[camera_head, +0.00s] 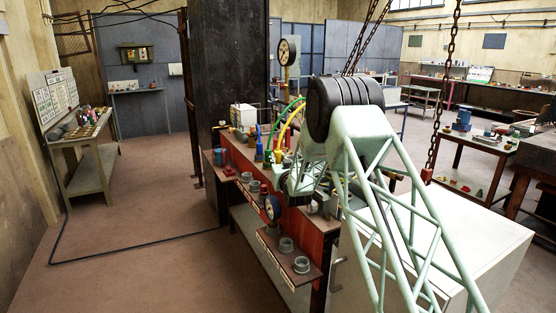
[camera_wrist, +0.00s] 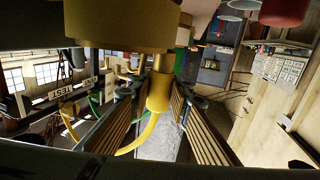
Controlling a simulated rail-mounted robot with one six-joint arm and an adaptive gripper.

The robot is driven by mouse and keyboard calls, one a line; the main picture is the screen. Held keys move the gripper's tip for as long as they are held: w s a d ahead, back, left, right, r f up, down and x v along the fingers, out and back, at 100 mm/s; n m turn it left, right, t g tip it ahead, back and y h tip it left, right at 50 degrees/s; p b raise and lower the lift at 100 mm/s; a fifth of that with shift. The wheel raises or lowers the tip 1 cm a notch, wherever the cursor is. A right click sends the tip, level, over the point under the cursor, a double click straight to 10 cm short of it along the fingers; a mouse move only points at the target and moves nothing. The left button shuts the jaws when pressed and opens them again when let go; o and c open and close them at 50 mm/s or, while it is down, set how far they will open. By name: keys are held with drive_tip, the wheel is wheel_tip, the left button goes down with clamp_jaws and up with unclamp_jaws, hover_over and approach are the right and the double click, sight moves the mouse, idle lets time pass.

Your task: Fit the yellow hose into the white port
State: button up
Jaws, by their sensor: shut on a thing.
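The yellow hose (camera_head: 286,125) arcs up behind the red-fronted bench, beside my arm. In the wrist view its yellow end piece (camera_wrist: 159,92) is between the two ribbed fingers of my gripper (camera_wrist: 154,88), which are shut on it. The yellow tube bends away below the fingers. A large yellow cylinder (camera_wrist: 110,28) fills the upper left of the wrist view, close to the camera; I cannot tell whether it touches the hose end. In the head view my gripper (camera_head: 300,184) is low over the bench and partly hidden by my arm. I cannot clearly pick out the white port.
A green hose (camera_head: 288,107) rises beside the yellow one. Pressure gauges (camera_head: 284,52) and (camera_head: 273,207) stand at the bench. Grey ring-shaped cups (camera_head: 301,265) sit on the front ledge. Chains (camera_head: 446,90) hang on the right. A dark pillar (camera_head: 228,75) stands behind.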

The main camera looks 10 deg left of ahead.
drive_tip(key=shift+f, duration=0.45)
idle(0.6)
drive_tip(key=o, duration=1)
drive_tip(key=shift+f, duration=0.1)
drive_tip(key=shift+r, duration=5.15)
drive_tip(key=shift+s+r, duration=0.1)
